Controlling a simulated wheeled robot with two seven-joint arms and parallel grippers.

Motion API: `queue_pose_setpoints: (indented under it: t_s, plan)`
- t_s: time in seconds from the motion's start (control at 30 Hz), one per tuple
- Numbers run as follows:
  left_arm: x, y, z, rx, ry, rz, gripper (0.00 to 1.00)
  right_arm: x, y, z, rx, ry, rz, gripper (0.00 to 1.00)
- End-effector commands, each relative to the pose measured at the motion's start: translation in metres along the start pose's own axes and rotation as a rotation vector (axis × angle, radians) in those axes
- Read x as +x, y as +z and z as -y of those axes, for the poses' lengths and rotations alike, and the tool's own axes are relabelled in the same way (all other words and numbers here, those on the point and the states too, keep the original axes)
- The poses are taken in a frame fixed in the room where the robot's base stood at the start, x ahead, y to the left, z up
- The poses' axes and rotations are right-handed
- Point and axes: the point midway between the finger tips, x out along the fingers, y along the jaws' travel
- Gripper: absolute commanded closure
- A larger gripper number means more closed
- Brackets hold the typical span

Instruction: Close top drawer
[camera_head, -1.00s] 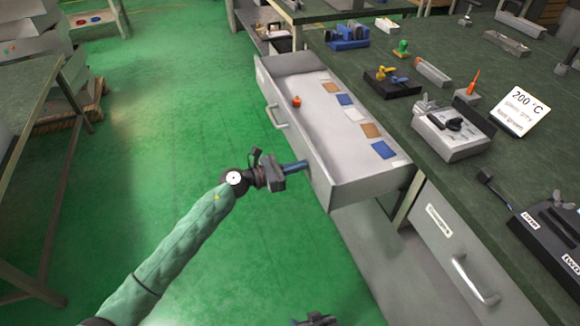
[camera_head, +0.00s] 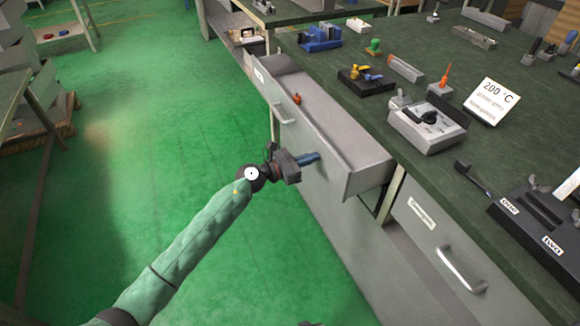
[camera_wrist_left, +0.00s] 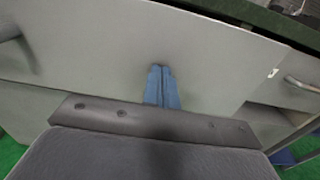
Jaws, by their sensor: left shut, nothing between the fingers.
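The top drawer (camera_head: 335,163) is a grey metal drawer under the green worktop, still partly pulled out. A small orange-red object (camera_head: 297,98) is inside the drawer. My right gripper shows only as a dark fragment at the bottom edge.
The worktop (camera_head: 420,60) holds a grey device (camera_head: 428,125), a 200 °C sign (camera_head: 492,101), a blue tool (camera_head: 320,38) and a black tray (camera_head: 366,80). A shut drawer with a handle (camera_head: 460,268) is at the lower right.

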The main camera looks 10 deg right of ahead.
Motion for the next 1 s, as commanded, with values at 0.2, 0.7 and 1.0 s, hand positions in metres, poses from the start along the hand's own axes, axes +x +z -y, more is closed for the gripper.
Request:
queue_pose_setpoints:
  t_s: [0.2, 0.7, 1.0]
  plan:
    - [0.062, -0.001, 0.000, 0.002, -0.002, 0.001, 1.00, 0.025, 0.024, -0.006, 0.002, 0.004, -0.028, 0.48]
    - [0.147, -0.001, 0.000, 0.000, 0.000, -0.001, 1.00, 0.052, 0.050, -0.013, 0.004, 0.010, -0.062, 0.48]
    - [0.158, 0.001, 0.000, 0.001, 0.000, 0.001, 1.00, 0.053, 0.051, -0.013, 0.004, 0.009, -0.062, 0.48]
